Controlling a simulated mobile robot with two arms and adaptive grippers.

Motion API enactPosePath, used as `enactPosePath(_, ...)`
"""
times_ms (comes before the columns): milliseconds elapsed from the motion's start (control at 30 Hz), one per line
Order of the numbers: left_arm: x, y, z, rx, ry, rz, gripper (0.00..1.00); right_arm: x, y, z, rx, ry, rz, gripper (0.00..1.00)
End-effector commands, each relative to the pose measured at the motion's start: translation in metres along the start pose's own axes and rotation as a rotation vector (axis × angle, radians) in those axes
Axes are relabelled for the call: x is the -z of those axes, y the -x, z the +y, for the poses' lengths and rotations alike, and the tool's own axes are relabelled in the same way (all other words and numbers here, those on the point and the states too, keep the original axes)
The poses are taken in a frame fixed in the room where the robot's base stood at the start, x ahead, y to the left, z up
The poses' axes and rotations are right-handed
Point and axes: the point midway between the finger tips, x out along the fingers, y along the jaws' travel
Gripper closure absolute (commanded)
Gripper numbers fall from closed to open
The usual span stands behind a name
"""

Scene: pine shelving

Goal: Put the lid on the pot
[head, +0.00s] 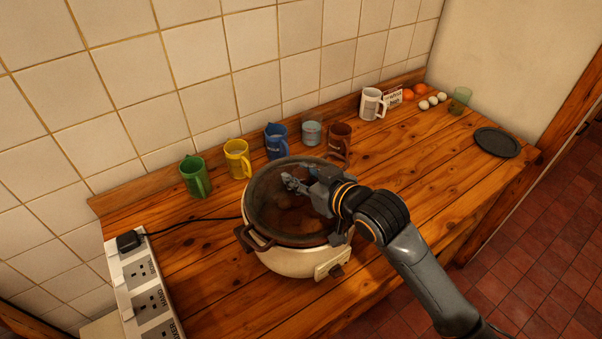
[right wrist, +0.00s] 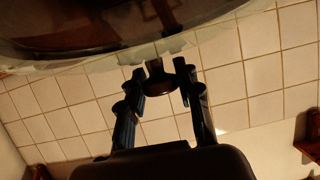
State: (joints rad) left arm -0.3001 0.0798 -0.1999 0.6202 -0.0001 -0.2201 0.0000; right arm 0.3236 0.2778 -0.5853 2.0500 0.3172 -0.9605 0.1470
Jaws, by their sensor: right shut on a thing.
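A cream pot (head: 285,262) with brown side handles stands on the wooden counter. A dark see-through lid (head: 268,208) lies over its opening, roughly lined up with the rim. Whether it touches the rim all around I cannot tell. My right gripper (head: 300,184) comes in from the right above the lid, shut on its knob. In the right wrist view, the knob (right wrist: 158,76) sits between the fingers of my right gripper (right wrist: 160,82), and the lid (right wrist: 85,25) fills the top. In the head view, the gripper hides the knob. My left gripper is not in view.
Behind the pot stand a green mug (head: 195,176), a yellow mug (head: 237,158), a blue mug (head: 276,140) and a brown mug (head: 340,136). A power strip (head: 145,290) lies at front left. A dark plate (head: 497,142) lies far right. The counter (head: 430,180) right of the pot is clear.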

Motion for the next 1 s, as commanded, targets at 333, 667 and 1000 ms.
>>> enactPosePath(333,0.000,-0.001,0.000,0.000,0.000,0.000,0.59,-0.001,-0.001,0.000,0.000,0.000,0.002,0.40)
enactPosePath(667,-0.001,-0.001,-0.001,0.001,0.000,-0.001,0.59,-0.003,0.007,0.000,0.000,0.000,-0.001,0.40)
enactPosePath(1000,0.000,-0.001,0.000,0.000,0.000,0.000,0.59,-0.003,0.073,0.000,0.000,0.002,0.000,0.40)
